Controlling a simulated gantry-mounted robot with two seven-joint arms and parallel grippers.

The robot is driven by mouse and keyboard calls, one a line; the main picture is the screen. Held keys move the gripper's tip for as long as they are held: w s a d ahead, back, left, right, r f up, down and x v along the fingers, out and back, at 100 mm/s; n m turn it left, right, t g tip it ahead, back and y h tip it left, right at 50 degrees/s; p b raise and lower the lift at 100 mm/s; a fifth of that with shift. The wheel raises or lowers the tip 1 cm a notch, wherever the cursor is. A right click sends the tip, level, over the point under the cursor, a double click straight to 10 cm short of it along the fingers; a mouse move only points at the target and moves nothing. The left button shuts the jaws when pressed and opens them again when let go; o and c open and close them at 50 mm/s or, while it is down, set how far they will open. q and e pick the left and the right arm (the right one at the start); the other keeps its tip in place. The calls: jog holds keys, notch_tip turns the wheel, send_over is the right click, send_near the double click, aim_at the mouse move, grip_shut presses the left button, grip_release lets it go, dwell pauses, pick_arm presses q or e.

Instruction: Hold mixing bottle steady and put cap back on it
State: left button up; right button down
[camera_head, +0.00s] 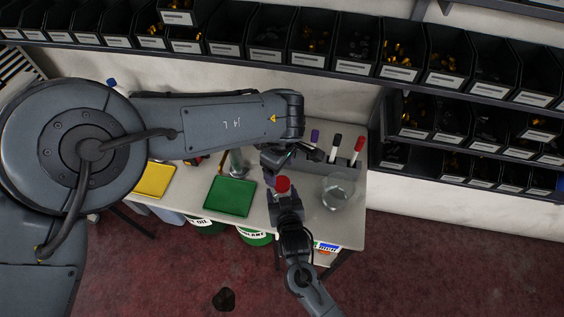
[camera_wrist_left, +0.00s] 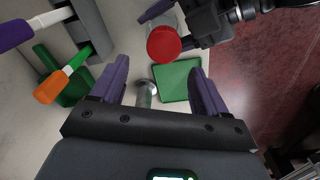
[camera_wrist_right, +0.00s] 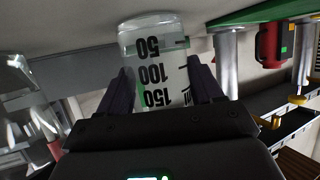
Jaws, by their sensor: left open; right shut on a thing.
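The mixing bottle (camera_wrist_right: 155,65) is clear with black volume marks, and my right gripper (camera_wrist_right: 158,88) is shut around its body. In the head view my right gripper (camera_head: 284,203) holds it over the table's front part. The red cap (camera_head: 283,184) is at the bottle's top end; in the left wrist view the cap (camera_wrist_left: 163,43) hides the bottle's mouth, so I cannot tell how firmly it sits. My left gripper (camera_head: 288,166) is just behind the cap in the head view. Its fingers are open and empty in the left wrist view (camera_wrist_left: 160,75), apart from the cap.
A glass beaker (camera_head: 338,192) stands to the right. A green tray (camera_head: 229,196) and a yellow tray (camera_head: 155,180) lie to the left. A metal object (camera_head: 238,163) stands behind the green tray. Bins line the wall.

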pick_arm(q)
jog(key=n, duration=0.7)
jog(key=shift+w+a+r, duration=0.2)
jog(key=shift+w+a, duration=0.15)
jog(key=shift+w, duration=0.05)
jog(key=n, duration=0.4)
jog(key=shift+w+r+t+y, duration=0.2)
jog(key=shift+t+y, duration=0.1)
jog(key=shift+s+d+r+m+g+h, duration=0.2)
jog(key=shift+s+r+m, duration=0.15)
jog(key=shift+m, duration=4.5)
jog(key=shift+s+d+r+m+g+h, duration=0.15)
jog(key=shift+s+d+r+m, duration=0.2)
jog(key=shift+m, duration=4.55)
jog(key=shift+s+d+r+m+g+h, duration=0.2)
jog(key=shift+r+m, duration=0.25)
jog(key=shift+m, duration=4.4)
